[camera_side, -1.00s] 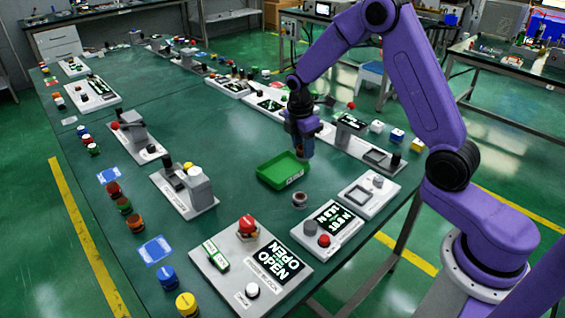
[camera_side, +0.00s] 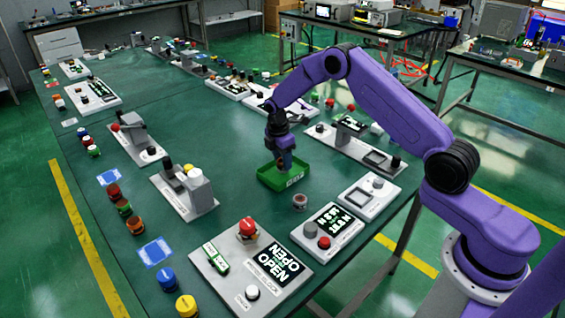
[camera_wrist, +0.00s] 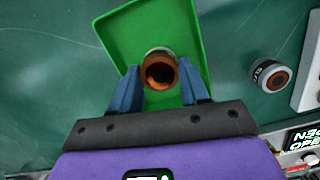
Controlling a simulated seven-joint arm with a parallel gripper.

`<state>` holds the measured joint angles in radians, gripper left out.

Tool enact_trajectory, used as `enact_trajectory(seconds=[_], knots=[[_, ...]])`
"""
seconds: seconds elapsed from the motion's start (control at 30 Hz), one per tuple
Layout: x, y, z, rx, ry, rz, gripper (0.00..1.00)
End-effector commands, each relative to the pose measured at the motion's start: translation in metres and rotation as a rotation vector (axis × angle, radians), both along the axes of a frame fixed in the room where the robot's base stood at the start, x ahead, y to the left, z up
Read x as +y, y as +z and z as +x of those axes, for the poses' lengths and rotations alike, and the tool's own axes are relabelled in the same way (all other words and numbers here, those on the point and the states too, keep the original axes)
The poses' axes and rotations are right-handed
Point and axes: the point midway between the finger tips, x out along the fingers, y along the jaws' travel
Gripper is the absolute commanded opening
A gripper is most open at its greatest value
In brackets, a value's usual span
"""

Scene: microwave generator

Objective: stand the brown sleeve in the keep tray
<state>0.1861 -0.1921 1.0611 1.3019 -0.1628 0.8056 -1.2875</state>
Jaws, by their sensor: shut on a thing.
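My gripper (camera_side: 283,160) is over the green tray (camera_side: 268,180), which I take as the keep tray, pointing down. In the wrist view my gripper's blue fingers (camera_wrist: 160,90) are shut on the brown sleeve (camera_wrist: 146,73), one finger on each side. The sleeve is a short hollow tube with a brown rim and a paler band, seen from above, about upright. The green tray also shows in the wrist view (camera_wrist: 185,30), around and below the sleeve. I cannot tell whether the sleeve touches the tray floor. In the side view the gripper mostly hides the sleeve.
A grey ringed piece with a dark reddish centre (camera_side: 299,201) stands on the table right of the tray; it also shows in the wrist view (camera_wrist: 271,76). Panels with displays (camera_side: 334,226) stand nearer the camera.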

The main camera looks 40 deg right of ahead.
Motion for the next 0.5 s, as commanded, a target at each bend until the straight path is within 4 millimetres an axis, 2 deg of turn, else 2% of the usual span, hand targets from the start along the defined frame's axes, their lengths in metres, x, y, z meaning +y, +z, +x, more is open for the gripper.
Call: enact_trajectory(seconds=[0.13, 0.5], knots=[[0.0, -0.014, 0.0, -0.002, 0.0, 0.0, 0.02], [0.0, -0.017, 0.0, -0.002, 0.0, 0.0, 0.02]])
